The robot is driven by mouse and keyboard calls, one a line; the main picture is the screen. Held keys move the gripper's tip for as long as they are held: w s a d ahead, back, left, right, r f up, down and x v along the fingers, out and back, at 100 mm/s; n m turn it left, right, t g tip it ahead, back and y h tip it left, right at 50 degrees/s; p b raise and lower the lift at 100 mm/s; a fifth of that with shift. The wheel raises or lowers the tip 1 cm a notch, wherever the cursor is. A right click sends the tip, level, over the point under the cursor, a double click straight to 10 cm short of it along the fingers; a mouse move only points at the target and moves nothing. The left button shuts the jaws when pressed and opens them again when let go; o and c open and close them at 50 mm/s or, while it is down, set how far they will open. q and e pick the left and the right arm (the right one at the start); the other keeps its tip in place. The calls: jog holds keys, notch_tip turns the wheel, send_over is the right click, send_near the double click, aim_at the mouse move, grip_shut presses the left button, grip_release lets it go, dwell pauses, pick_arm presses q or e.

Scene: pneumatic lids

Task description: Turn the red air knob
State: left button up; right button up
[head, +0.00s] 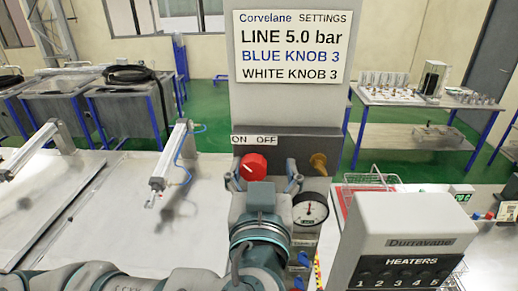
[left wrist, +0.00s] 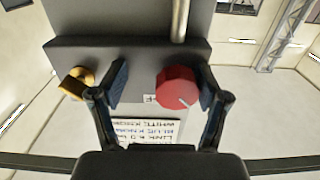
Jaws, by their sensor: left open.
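The red air knob (head: 253,167) sits on a grey panel (head: 330,145), below a label reading ON and OFF (head: 254,140). My left gripper (head: 268,182) is open in front of the panel. In the left wrist view, the red knob (left wrist: 177,88) lies between the fingers of my left gripper (left wrist: 162,98), close to the right-hand finger and well clear of the other. I cannot tell whether that finger touches it. A white mark on the knob points to the lower right there. My right gripper is not in view.
A brass fitting (head: 318,163) juts from the panel right of the knob; it lies outside the left-hand finger in the left wrist view (left wrist: 77,83). A gauge (head: 310,210) sits below. A settings sign (head: 291,46) is above. A heaters box (head: 401,240) stands at lower right.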

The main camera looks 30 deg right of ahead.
aim_at(247, 173)
pick_arm(q)
jog(key=shift+a+r, duration=0.2)
jog(key=shift+a, duration=0.2)
jog(key=a, duration=0.2)
jog(key=shift+a+r, duration=0.1)
jog(key=shift+a, duration=0.2)
jog(key=c, duration=0.3)
jog(key=shift+s+d, duration=0.15)
jog(key=c, duration=0.5)
jog(key=shift+s+d, duration=0.25)
jog(key=shift+d, duration=0.2)
jog(key=c, duration=0.3)
jog(key=shift+w+a, duration=0.1)
jog(key=shift+w, duration=0.05)
jog(key=shift+c, duration=0.2)
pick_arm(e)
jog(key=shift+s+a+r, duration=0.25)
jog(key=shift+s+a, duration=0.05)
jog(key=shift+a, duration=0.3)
